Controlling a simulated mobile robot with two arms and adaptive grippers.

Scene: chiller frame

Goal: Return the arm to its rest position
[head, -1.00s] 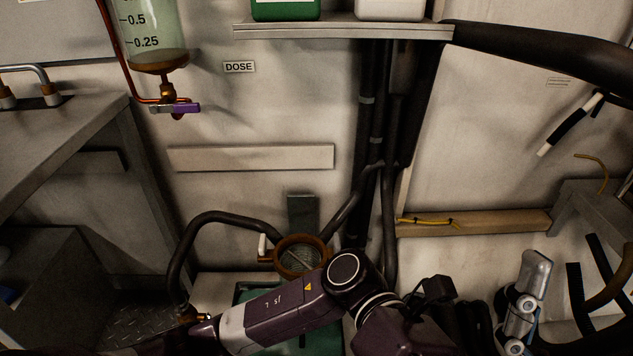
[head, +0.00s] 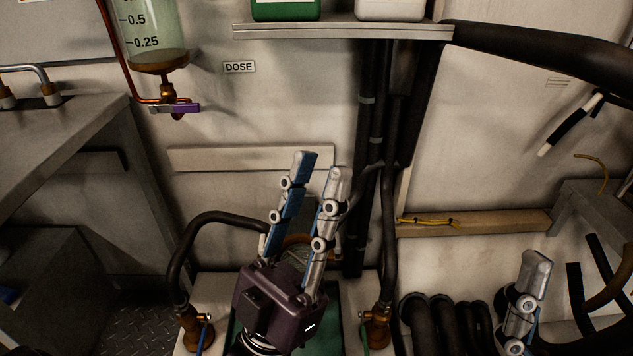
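My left gripper (head: 321,167) stands in the lower middle of the head view with its fingers pointing up. A clear gap shows between its two blue-and-grey fingers, and nothing is held there. Its dark purple body is below, in front of the copper-rimmed round strainer, which it partly hides. My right gripper (head: 527,300) shows only in part at the lower right; one grey finger points up, and its opening cannot be seen.
A black hose (head: 205,222) arches left of my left gripper. Brass valves (head: 193,331) stand low on both sides. A shelf (head: 340,31) with two containers is above. A graduated vessel (head: 152,35) with a purple-handled tap (head: 178,107) hangs upper left. Thick black hoses lie lower right.

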